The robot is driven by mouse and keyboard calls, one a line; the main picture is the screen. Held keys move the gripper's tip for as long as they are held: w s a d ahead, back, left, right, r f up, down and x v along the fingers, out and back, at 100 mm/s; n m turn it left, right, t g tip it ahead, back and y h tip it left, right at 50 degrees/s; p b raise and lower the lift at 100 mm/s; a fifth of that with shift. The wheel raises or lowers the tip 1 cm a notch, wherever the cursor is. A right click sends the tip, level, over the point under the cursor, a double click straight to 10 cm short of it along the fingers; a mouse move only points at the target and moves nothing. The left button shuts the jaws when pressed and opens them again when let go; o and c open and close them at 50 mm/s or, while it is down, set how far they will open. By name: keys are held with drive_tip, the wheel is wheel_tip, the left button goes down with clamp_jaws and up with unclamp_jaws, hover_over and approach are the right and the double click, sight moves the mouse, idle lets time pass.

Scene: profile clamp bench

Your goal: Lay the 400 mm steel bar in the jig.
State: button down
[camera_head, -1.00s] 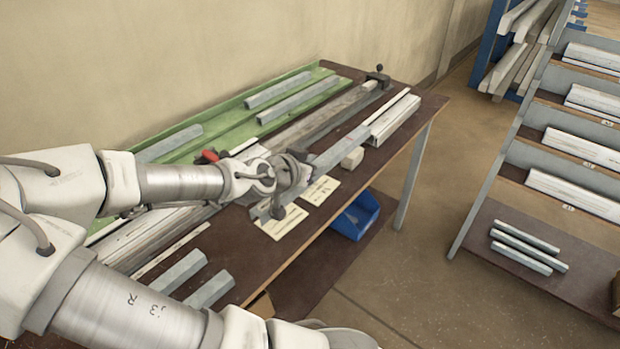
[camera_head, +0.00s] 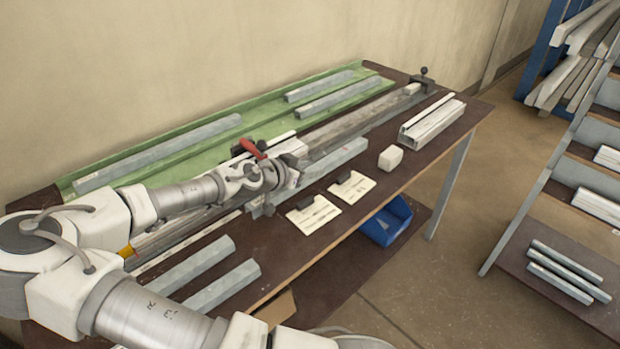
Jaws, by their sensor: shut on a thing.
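My gripper (camera_head: 262,198) is shut on a grey steel bar (camera_head: 338,158), whose far end sticks out to the upper right. The bar's length cannot be read. The jig (camera_head: 360,122) is a long grey rail along the bench, with a red-handled clamp (camera_head: 252,149) near its middle and an end stop (camera_head: 421,84) at its far end. The held bar lies roughly parallel to the rail, on its front side. I cannot tell whether it touches the rail or the bench. My wrist hides the grip and part of the rail.
A green tray (camera_head: 225,153) behind the jig holds several grey bars. Two more bars (camera_head: 195,265) lie at the front left. Paper cards (camera_head: 313,213), a white block (camera_head: 390,158) and white profiles (camera_head: 432,122) lie along the front. A blue bin (camera_head: 387,224) is below; a rack stands right.

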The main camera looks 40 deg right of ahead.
wheel_tip(320, 180, down, 3)
drive_tip(key=shift+r, duration=0.15)
drive_tip(key=shift+c, duration=2.2)
unclamp_jaws()
